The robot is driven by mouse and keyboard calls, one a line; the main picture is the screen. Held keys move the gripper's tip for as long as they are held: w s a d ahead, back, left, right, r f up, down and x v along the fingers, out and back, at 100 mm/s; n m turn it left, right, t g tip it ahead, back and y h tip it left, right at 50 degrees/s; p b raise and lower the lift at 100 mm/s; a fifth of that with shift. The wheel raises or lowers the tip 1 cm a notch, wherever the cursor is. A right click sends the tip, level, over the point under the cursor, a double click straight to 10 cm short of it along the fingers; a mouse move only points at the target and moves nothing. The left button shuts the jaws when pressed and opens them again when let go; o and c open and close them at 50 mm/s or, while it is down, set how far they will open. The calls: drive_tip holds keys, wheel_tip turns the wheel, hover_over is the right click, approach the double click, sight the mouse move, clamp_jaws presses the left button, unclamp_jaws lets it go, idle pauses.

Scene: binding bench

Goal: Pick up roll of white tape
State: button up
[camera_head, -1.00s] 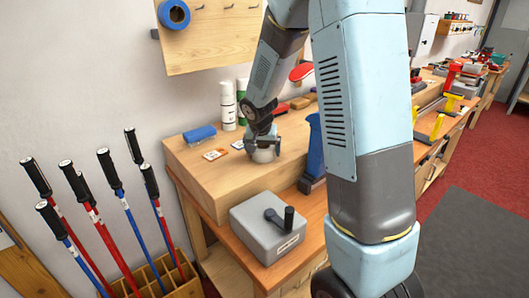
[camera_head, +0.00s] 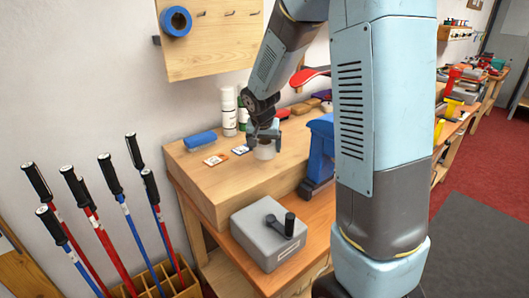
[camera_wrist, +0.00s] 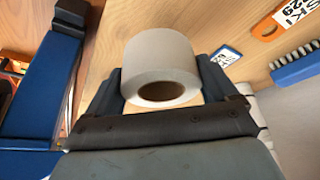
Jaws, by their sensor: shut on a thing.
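The roll of white tape (camera_wrist: 160,60) is between the two fingers of my gripper (camera_wrist: 160,90) in the wrist view, with its hollow core facing the camera. My gripper is shut on it. In the head view my gripper (camera_head: 264,140) is over the wooden block on the bench, and the roll (camera_head: 265,151) shows just below the fingers. The roll appears at or slightly above the block's top (camera_head: 220,180); I cannot tell whether it still touches.
A blue brush (camera_head: 200,140) and tags (camera_head: 215,160) lie left of the roll. White bottles (camera_head: 229,112) stand behind. A blue tool (camera_head: 321,150) stands to the right. A grey box with a crank (camera_head: 262,240) sits in front, lower. Long-handled tools (camera_head: 100,220) stand at left.

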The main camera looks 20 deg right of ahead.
sight(268, 145)
drive_tip(key=s+r, duration=0.3)
drive_tip(key=r, duration=0.1)
drive_tip(key=shift+s+a+r, duration=0.15)
drive_tip(key=shift+s+r, duration=0.25)
drive_tip(key=s+r, duration=0.3)
drive_tip(key=s, duration=0.6)
drive_tip(key=shift+a+r, duration=0.2)
drive_tip(key=shift+r, duration=0.2)
